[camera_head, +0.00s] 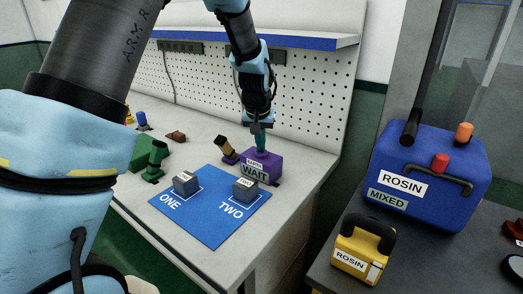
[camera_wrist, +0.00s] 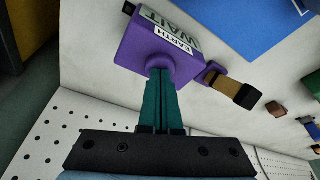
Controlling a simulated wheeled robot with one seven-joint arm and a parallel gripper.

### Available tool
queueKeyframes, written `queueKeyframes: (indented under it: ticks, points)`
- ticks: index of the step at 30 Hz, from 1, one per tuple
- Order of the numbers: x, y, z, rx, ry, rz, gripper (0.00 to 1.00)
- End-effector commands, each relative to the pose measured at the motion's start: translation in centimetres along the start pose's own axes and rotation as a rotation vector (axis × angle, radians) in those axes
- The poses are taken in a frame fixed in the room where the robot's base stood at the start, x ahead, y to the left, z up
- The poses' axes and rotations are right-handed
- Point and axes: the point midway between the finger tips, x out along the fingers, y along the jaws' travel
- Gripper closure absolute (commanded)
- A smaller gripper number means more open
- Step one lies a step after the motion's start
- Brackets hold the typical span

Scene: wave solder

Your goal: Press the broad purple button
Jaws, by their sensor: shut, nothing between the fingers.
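A purple box (camera_head: 265,164) labelled WAIT stands at the back of the bench, near the pegboard wall. It also fills the upper middle of the wrist view (camera_wrist: 135,42). A round purple part (camera_wrist: 160,60), which looks like the broad button, shows on its face at my fingertips. My gripper (camera_head: 260,149) points down onto the top of the box, its teal fingers shut together and empty. In the wrist view, the fingertips (camera_wrist: 160,72) overlap the round part and hide some of it. I cannot tell whether they press it down.
A brown and black lever (camera_head: 226,148) on a purple base stands just left of the box. A blue mat (camera_head: 210,224) with two grey blocks lies in front. The pegboard (camera_head: 310,95) rises close behind. A blue ROSIN container (camera_head: 425,165) and yellow can (camera_head: 362,250) stand at right.

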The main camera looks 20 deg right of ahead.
Motion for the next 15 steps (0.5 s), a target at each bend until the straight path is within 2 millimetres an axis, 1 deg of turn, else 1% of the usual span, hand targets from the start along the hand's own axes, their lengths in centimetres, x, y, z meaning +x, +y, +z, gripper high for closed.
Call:
queueKeyframes:
  ticks: [1,10,15]
  points:
    - [0.3,0.0,0.1,0.000,-0.001,0.000,1.00]
    - [0.0,0.0,0.0,0.000,-0.001,0.000,1.00]
    - [-1.1,0.0,-0.3,0.000,-0.001,0.000,1.00]
